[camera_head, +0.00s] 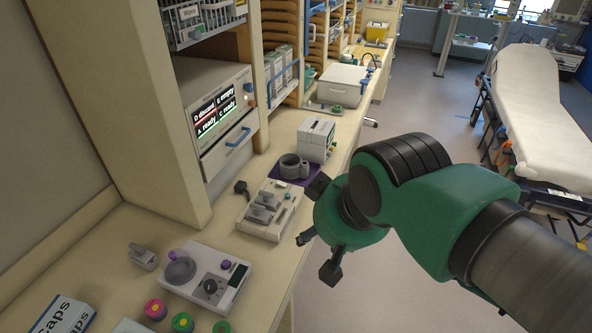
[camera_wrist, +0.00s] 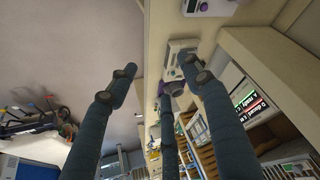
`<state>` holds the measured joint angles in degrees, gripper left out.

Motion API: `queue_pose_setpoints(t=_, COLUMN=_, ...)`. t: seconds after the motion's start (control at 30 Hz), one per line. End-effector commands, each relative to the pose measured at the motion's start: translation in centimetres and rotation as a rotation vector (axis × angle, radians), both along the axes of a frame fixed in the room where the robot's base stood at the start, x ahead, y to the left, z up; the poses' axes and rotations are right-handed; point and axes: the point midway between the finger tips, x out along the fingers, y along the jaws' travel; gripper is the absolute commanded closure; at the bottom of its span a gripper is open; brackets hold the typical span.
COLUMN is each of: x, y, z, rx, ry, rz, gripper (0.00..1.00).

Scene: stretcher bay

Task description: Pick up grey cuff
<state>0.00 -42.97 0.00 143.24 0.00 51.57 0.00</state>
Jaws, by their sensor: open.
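The grey cuff (camera_head: 291,165), a short ring-like piece with a side lug, sits on a purple mat (camera_head: 311,170) on the bench, between a white box and a white device. My gripper (camera_head: 312,234) is to the right and nearer the camera, off the bench's front edge, with its fingers spread and nothing between them. In the wrist view my gripper (camera_wrist: 158,72) shows several long fingers apart. A small grey-purple patch (camera_wrist: 175,88) lies between the fingers there, partly hidden; I cannot tell the cuff from the mat.
A white device with grey clips (camera_head: 268,210) stands in front of the cuff, and a white box (camera_head: 316,140) behind it. A device with a round dish (camera_head: 205,277) and colored caps are nearer. A stretcher (camera_head: 540,110) stands right, across open floor.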

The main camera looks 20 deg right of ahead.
Motion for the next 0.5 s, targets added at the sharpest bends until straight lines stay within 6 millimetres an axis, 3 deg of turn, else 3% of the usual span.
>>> queue_pose_setpoints(t=0.27, x=0.7, y=-0.1, z=0.6, rx=0.002, ry=0.006, rz=-0.009, gripper=0.5)
queue_pose_setpoints(t=0.5, x=3.7, y=-0.5, z=2.7, rx=0.015, ry=0.032, rz=-0.044, gripper=0.5)
